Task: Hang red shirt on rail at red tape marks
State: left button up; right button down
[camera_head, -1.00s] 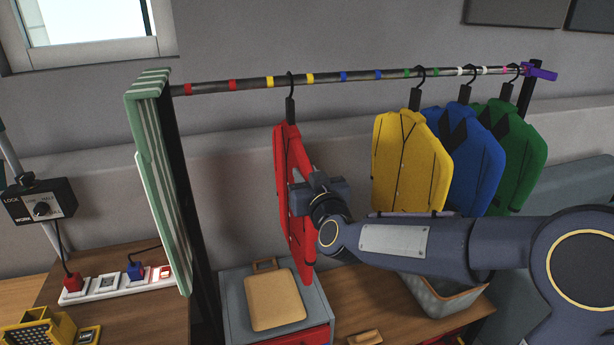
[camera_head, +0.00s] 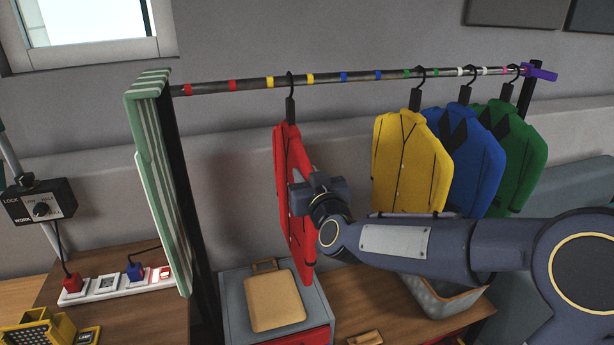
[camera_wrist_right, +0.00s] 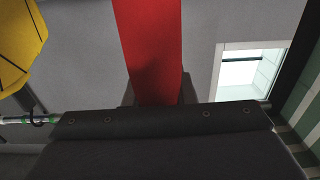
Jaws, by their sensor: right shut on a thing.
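The red shirt (camera_head: 291,200) hangs from a black hook on the rail (camera_head: 340,77), between the two yellow tape marks. Two red tape marks (camera_head: 232,85) lie farther left on the rail, with no hanger between them. My right gripper (camera_head: 306,190) is shut on the red shirt at its right side, about mid-height; its fingertips are partly hidden. In the right wrist view the red shirt (camera_wrist_right: 150,50) rises from between the dark jaws. My left gripper is out of view.
Yellow (camera_head: 410,160), blue (camera_head: 470,155) and green shirts (camera_head: 520,150) hang to the right. A striped green cloth (camera_head: 165,200) drapes over the rail's left end. A cabinet with a tan board (camera_head: 274,300) stands below the red shirt. The rail left of it is free.

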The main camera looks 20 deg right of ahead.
jog(key=c, duration=1.1)
grip_release()
jog(key=shift+f, duration=0.1)
jog(key=s+d+f+g+y, duration=0.1)
jog(key=s+f+g, duration=0.3)
jog(key=s, duration=0.7)
jog(key=s+d+f+m+g+y, duration=0.1)
jog(key=s+f+g, duration=0.3)
jog(key=s, duration=0.8)
jog(key=s+d+f+m+g+y+b, duration=0.1)
jog(key=s+f+g, duration=0.3)
jog(key=s+f, duration=0.4)
jog(key=shift+s+d+f, duration=0.1)
jog(key=shift+s+d, duration=0.05)
jog(key=shift+s, duration=0.95)
jog(key=shift+s+d, duration=0.15)
jog(key=shift+s, duration=0.95)
